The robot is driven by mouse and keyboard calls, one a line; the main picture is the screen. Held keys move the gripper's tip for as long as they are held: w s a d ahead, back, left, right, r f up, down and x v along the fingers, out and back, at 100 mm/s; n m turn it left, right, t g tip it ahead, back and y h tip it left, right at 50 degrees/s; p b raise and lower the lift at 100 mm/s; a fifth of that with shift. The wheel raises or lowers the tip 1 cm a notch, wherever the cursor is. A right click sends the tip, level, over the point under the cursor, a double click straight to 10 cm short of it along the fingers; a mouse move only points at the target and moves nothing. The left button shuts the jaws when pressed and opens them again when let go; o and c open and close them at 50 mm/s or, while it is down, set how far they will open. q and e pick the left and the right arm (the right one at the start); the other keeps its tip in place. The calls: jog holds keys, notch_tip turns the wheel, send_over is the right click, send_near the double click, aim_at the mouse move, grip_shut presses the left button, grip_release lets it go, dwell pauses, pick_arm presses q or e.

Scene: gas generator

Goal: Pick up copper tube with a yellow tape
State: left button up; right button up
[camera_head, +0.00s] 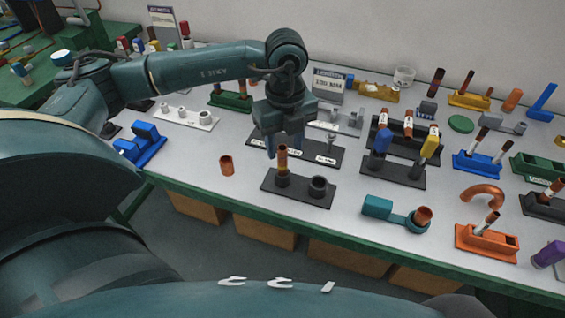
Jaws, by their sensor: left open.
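A copper tube (282,162) stands upright in the left socket of a black base (300,193) near the table's front edge. A yellowish band shows around the tube, small in this view. My left gripper (284,143) points down at the tube's upper end with its fingers apart. I cannot tell whether the fingers touch the tube. The base's right socket (318,184) is empty. My right gripper is not in view.
A short copper piece (227,166) stands left of the base. A black plate (322,152) lies just behind it. A black holder with blue and yellow parts (393,173) and a teal tool (378,207) stand to the right.

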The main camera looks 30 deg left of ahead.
aim_at(283, 163)
pick_arm(q)
jog(key=f, duration=0.6)
jog(key=shift+a+f+p, duration=0.2)
jog(key=shift+f+p, duration=0.1)
jog(key=shift+p, duration=0.1)
jog(key=c, duration=0.9)
